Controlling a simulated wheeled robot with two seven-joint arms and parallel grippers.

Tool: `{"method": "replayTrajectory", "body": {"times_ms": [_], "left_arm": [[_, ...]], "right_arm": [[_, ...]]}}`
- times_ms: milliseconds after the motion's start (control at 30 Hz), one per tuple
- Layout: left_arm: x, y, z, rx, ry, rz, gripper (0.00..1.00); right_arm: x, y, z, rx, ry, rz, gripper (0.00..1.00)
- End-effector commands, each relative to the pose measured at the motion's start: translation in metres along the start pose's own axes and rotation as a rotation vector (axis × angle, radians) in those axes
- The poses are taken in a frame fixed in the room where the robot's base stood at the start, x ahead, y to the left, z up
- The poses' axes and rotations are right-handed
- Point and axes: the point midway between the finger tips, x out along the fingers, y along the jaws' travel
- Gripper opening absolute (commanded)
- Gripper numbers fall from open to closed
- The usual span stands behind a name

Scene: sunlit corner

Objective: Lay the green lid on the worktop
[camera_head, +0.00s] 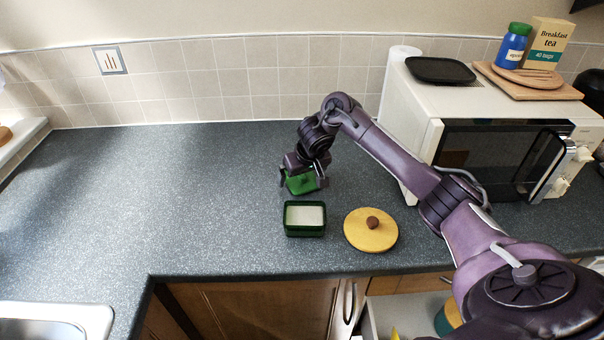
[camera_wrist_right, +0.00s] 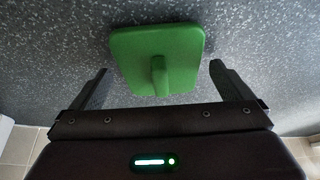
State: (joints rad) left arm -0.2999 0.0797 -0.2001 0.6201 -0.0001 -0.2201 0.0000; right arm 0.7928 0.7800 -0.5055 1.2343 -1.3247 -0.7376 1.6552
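The green lid (camera_head: 301,184) appears to lie on the grey speckled worktop (camera_head: 200,190), just behind the open green box (camera_head: 305,231). In the right wrist view the lid (camera_wrist_right: 180,48) shows its flat top and upright handle. My right gripper (camera_head: 303,181) is above the lid with its fingers spread. In the wrist view the fingers stand apart from the handle on both sides, and nothing is gripped. The green box is upright with pale contents. My left gripper is not in view.
A round yellow lid with a brown knob (camera_head: 371,230) lies right of the green box. A microwave (camera_head: 500,155) stands at the right, with boards, a tea box and a jar on top. A sink (camera_head: 50,322) is at the lower left. The worktop's left and middle are clear.

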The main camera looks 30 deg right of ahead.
Motion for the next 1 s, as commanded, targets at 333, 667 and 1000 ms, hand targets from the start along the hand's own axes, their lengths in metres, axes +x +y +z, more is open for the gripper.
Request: {"method": "replayTrajectory", "body": {"times_ms": [333, 667, 1000], "left_arm": [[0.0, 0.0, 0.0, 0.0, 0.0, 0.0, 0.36], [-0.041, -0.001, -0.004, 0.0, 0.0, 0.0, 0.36], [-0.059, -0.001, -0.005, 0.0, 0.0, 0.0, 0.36]], "right_arm": [[-0.013, 0.0, -0.002, -0.001, 0.003, -0.001, 0.99], [-0.089, 0.002, -0.005, -0.003, 0.003, 0.004, 0.99], [-0.123, 0.0, -0.002, 0.0, 0.001, 0.001, 0.99]]}}
